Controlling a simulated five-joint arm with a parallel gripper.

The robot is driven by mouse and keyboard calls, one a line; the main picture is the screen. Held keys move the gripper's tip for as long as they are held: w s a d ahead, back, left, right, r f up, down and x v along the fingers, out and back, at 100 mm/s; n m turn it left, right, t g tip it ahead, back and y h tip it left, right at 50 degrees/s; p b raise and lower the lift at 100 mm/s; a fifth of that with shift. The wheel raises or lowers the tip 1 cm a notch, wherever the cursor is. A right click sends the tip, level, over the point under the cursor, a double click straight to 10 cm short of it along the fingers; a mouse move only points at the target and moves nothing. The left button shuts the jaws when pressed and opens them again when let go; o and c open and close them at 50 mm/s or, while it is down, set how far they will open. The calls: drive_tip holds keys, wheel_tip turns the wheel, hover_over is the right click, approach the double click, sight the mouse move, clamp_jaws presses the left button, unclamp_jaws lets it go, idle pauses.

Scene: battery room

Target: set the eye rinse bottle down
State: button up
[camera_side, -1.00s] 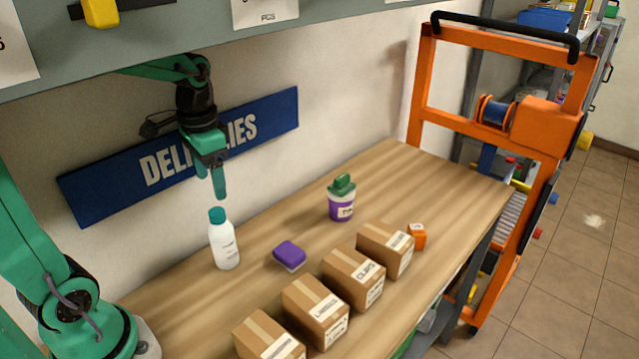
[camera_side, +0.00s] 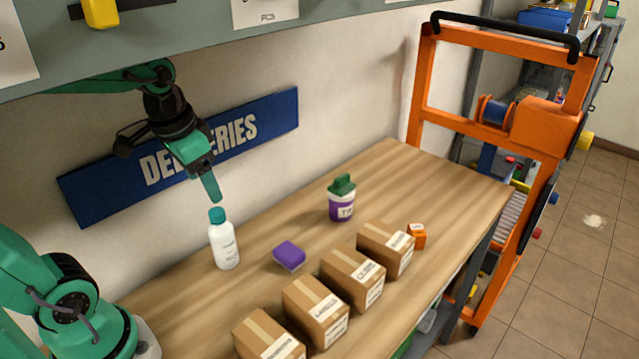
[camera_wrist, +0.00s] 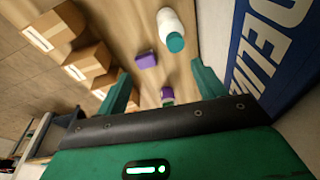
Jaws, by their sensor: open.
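The eye rinse bottle appears to be the white bottle with a teal cap (camera_side: 224,243); its label is too small to read. It stands upright on the wooden table (camera_side: 400,170) near the wall. My gripper (camera_side: 211,187) is above the cap, apart from it, with its fingers angled downward. In the wrist view, my gripper (camera_wrist: 160,85) shows two green fingers spread apart with nothing between them. The bottle (camera_wrist: 171,30) shows there beyond the fingers, cap towards me.
A purple block (camera_side: 289,255) lies right of the bottle. A purple tub with a green lid (camera_side: 342,203) stands farther back. Several cardboard boxes (camera_side: 316,308) line the front, with an orange cube (camera_side: 416,236) beside them. A blue sign (camera_side: 180,150) hangs on the wall behind.

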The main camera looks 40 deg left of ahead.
drive_tip(key=shift+s+d+r+n+t, duration=0.2)
drive_tip(key=shift+s+d+t, duration=0.35)
drive_tip(key=shift+s, duration=0.2)
drive_tip(key=shift+s+d+r+n+t, duration=0.15)
drive_tip(key=shift+s+d+r+t, duration=0.1)
drive_tip(key=shift+s+d+t, duration=0.35)
drive_tip(key=shift+s+d+r+n+t, duration=0.2)
drive_tip(key=shift+s+d+t, duration=0.25)
drive_tip(key=shift+s, duration=0.4)
